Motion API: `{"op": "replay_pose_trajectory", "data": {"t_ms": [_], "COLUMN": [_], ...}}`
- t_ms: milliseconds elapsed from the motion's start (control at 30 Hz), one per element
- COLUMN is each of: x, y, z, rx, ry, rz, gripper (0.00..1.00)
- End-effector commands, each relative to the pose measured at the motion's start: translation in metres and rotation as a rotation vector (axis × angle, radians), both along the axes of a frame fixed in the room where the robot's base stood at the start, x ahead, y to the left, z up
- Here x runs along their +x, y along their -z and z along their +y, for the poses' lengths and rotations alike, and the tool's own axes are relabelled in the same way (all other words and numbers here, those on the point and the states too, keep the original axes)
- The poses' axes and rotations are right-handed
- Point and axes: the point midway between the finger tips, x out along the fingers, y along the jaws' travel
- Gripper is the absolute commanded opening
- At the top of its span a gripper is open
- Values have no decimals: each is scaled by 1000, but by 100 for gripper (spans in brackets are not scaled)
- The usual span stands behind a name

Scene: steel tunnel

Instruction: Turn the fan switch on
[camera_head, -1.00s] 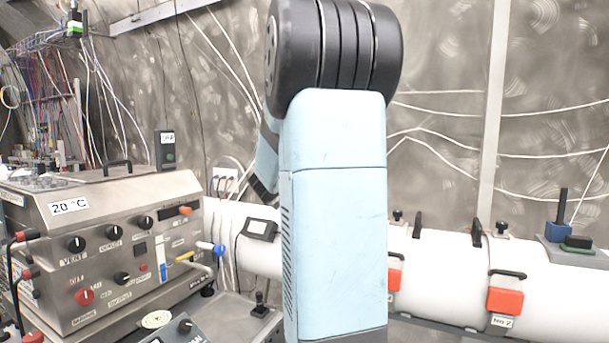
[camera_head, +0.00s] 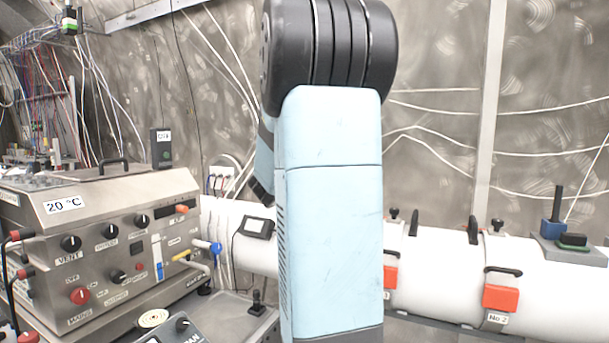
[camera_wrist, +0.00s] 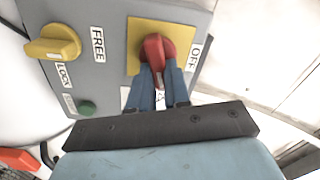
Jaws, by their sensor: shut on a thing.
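In the wrist view a red rotary switch (camera_wrist: 155,54) stands on a yellow plate (camera_wrist: 175,36) on a grey box, with an OFF label to its right. My gripper (camera_wrist: 160,72) has its blue fingers shut on the lower part of the red handle. Another label between the fingers is partly hidden, so I cannot read whether this is the fan switch. In the head view my arm hides the gripper and this switch. A dark panel (camera_head: 168,334) at the bottom of the head view has a black knob (camera_head: 183,325) and a cut-off label ending in "AN".
On the wrist view's grey box are a yellow knob (camera_wrist: 52,42) with LOCK and FREE labels and a green button (camera_wrist: 87,108). In the head view a steel control box (camera_head: 105,250) stands left.

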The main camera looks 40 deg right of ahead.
Motion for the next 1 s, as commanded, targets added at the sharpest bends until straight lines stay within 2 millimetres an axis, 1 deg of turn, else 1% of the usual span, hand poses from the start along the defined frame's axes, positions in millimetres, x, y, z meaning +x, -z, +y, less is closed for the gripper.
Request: {"op": "replay_pose_trajectory", "data": {"t_ms": [33,200,400,667,1000], "x": [-3,-3,-4,-4,-5], "y": [1,3,5,6,8], "z": [-3,-4,-4,-4,-4], "rx": [15,63,104,130,136], "ry": [8,8,9,10,12], "rz": [-36,-151,-250,-312,-322], "gripper": [0,0,0,0,0]}}
